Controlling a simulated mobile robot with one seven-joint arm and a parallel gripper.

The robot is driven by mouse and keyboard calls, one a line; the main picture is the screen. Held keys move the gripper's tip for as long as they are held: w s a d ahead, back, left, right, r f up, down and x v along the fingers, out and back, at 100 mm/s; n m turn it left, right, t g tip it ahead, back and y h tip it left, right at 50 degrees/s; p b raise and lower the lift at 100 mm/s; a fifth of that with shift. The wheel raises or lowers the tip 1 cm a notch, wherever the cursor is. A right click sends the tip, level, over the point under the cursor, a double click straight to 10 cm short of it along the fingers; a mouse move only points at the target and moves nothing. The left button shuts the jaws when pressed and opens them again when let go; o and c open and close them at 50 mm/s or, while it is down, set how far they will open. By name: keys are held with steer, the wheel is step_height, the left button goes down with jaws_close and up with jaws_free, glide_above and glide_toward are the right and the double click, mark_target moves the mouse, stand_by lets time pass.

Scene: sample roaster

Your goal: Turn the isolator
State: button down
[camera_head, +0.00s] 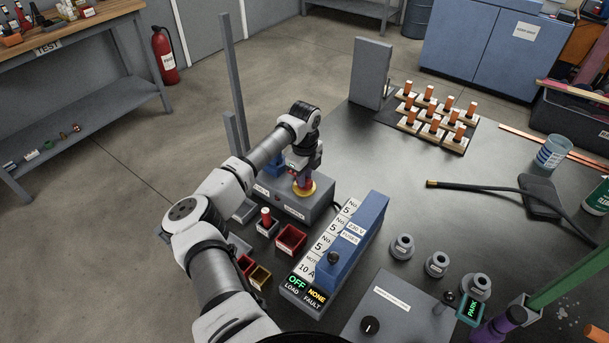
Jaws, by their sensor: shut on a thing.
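The isolator is a red handle (306,184) on a round yellow plate (304,192), set on top of a grey box (293,209) left of the middle of the table. My gripper (303,177) points down over it and is shut on the red handle. The fingers and wrist hide much of the handle, so its exact angle is hard to tell. A small display on the blue and grey fuse unit (343,250) in front reads OFF over LOAD and NONE over FAULT.
Small red bins (290,239) and a red-topped piece (266,216) stand close in front of the isolator box. A grey upright panel (371,73) and a tray of orange-topped pieces (450,140) stand behind. Grey round parts (437,264) stand right of the fuse unit. The table's middle is clear.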

steer(key=c, duration=1.3)
jaws_free()
step_height(320, 180, up, 14)
steer(key=b, duration=0.3)
